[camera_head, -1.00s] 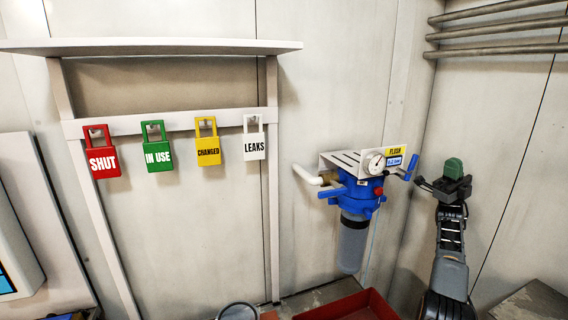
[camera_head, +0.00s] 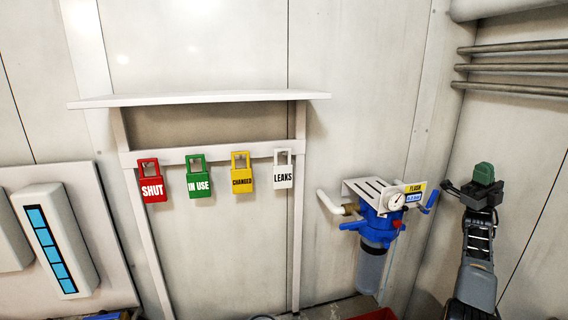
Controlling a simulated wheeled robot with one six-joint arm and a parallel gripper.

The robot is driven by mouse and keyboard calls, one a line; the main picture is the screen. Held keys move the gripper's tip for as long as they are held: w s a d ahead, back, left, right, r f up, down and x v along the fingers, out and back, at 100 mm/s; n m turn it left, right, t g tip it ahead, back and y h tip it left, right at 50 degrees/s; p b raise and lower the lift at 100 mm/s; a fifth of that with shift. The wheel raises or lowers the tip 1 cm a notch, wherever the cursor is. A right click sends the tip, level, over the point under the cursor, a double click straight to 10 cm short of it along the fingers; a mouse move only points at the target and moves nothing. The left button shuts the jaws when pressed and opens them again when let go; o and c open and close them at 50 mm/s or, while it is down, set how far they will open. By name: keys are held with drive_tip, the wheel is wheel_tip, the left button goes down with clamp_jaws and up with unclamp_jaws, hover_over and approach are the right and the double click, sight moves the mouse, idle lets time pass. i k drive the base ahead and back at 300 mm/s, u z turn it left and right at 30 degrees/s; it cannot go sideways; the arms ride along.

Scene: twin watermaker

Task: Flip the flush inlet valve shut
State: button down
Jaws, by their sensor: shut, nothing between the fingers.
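The flush filter unit hangs on the wall at right, with a blue head (camera_head: 378,222), a clear grey bowl (camera_head: 370,268), a round gauge (camera_head: 396,201) and a yellow FLUSH label (camera_head: 415,188). A blue lever (camera_head: 431,201) stands tilted upward at its right end. Another blue handle (camera_head: 352,226) sticks out to the left, below a white pipe with a brass fitting (camera_head: 350,209). I cannot tell from the labels which one is the inlet valve. My gripper (camera_head: 449,187) is shut and empty, just right of and slightly above the right lever, apparently apart from it.
A wall rack (camera_head: 210,100) at left carries red SHUT (camera_head: 152,188), green IN USE (camera_head: 198,183), yellow CHANGED (camera_head: 242,180) and white LEAKS (camera_head: 283,176) tags. Pipes (camera_head: 510,67) run along the right wall. A red tray (camera_head: 376,314) shows at the bottom edge.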

sight(431, 201)
drive_tip(key=z, duration=0.05)
drive_tip(key=k, duration=0.95)
